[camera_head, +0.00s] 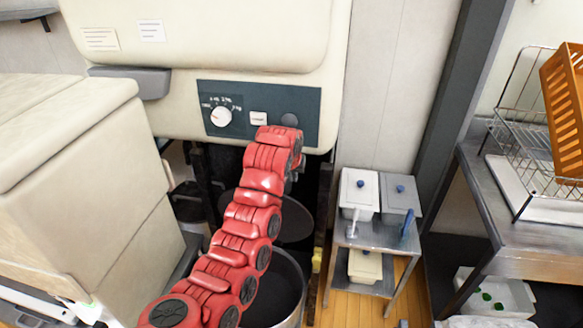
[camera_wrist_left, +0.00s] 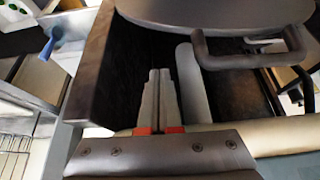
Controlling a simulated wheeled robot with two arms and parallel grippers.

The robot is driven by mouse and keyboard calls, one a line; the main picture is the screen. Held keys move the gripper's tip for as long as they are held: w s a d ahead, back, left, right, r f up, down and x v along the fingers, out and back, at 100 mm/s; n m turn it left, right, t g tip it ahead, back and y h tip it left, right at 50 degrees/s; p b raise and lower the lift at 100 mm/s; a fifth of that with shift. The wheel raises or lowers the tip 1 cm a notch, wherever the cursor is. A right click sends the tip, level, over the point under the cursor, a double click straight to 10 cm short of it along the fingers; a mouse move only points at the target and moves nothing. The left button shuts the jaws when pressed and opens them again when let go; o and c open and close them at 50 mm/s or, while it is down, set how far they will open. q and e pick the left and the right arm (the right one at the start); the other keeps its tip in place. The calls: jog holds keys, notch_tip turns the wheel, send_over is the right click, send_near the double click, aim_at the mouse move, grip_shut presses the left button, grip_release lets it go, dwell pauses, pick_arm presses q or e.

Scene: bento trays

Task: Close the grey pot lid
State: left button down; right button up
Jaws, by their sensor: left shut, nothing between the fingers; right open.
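The grey pot (camera_head: 290,279) stands low in front of the machine, its open mouth partly hidden by my red left arm. The grey lid (camera_head: 297,222) is raised at the back of the pot, partly behind my arm. In the left wrist view the lid (camera_wrist_left: 215,12) spans the top, with its dark bar handle (camera_wrist_left: 248,61) at the right. My left gripper (camera_wrist_left: 160,76) is shut and empty, its fingertips below the lid in that picture and left of the handle. I cannot tell whether they touch the lid. In the head view the left fingers are hidden. My right gripper is not in view.
A cream machine with a dark control panel (camera_head: 259,112) overhangs the pot. A cream cabinet (camera_head: 85,185) stands at the left. A small metal trolley (camera_head: 377,236) with lidded containers is to the right, and a metal table (camera_head: 520,228) with a wire rack is further right.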

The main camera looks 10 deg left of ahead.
pick_arm(q)
jog(key=shift+s+f+p, duration=0.3)
jog(key=shift+f+p, duration=0.25)
jog(key=shift+f, duration=0.15)
jog(key=shift+s+f+p, duration=0.35)
jog(key=shift+f+p, duration=0.15)
jog(key=shift+f, duration=0.25)
jog(key=shift+s+f+p, duration=0.3)
jog(key=shift+f+p, duration=0.25)
jog(key=shift+f, duration=0.15)
jog(key=shift+f, duration=0.1)
